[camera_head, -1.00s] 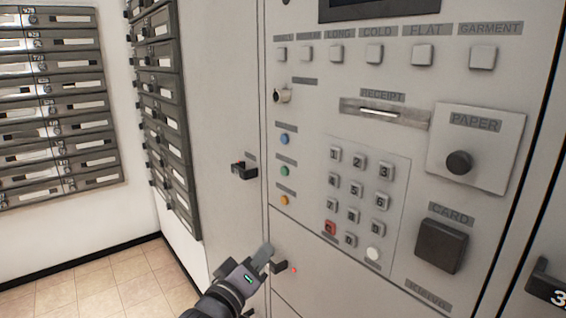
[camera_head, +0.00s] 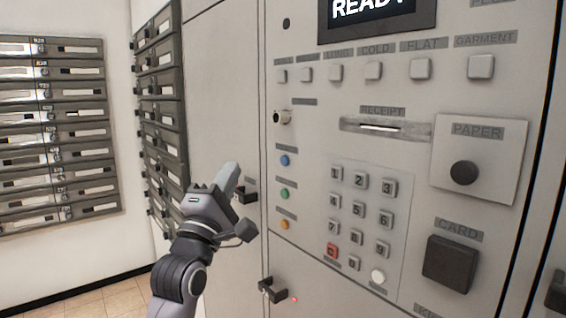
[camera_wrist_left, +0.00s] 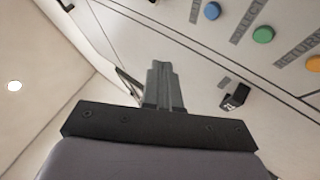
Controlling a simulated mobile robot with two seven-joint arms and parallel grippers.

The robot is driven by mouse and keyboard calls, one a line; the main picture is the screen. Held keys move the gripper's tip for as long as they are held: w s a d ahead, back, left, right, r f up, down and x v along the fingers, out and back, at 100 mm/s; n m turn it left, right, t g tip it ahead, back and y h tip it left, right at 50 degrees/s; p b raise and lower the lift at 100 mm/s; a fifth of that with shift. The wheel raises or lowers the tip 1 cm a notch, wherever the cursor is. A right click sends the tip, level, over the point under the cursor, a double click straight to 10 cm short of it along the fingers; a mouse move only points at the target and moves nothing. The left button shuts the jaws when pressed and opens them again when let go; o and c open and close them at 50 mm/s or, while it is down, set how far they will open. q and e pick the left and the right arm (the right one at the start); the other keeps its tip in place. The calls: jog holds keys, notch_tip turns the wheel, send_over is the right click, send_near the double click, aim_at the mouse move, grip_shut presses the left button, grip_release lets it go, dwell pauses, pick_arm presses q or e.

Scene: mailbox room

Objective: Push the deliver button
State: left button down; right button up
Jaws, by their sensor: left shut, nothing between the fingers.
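A column of round buttons is on the grey machine panel: blue (camera_head: 285,160), green (camera_head: 284,193) and orange (camera_head: 284,224), each under a small label too blurred to read here. The left wrist view shows the blue (camera_wrist_left: 212,10), green (camera_wrist_left: 263,35) and orange (camera_wrist_left: 314,64) buttons at the upper right. The orange one's label seems to read RETURN; I cannot tell which is deliver. My left gripper (camera_head: 232,172) is shut and empty, left of the buttons and apart from them, pointing up. Its closed fingers (camera_wrist_left: 163,75) show in the wrist view. My right gripper is not in view.
A screen (camera_head: 376,12) reads READY. A keypad (camera_head: 357,215) and a card reader (camera_head: 451,264) lie right of the buttons. Dark handles (camera_head: 272,290) stick out below and behind my gripper. Mailboxes (camera_head: 160,110) stand at left.

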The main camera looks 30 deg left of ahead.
aim_at(271, 169)
pick_arm(q)
jog(key=w+d, duration=0.3)
jog(key=w, duration=0.4)
jog(key=shift+w+d+b, duration=0.15)
jog(key=shift+w+b, duration=0.2)
jog(key=shift+b, duration=0.05)
dwell(1.2)
jog(key=shift+w, duration=0.1)
dwell(0.4)
jog(key=shift+w+d, duration=0.15)
jog(key=shift+w, duration=0.15)
jog(key=shift+w, duration=0.1)
dwell(0.4)
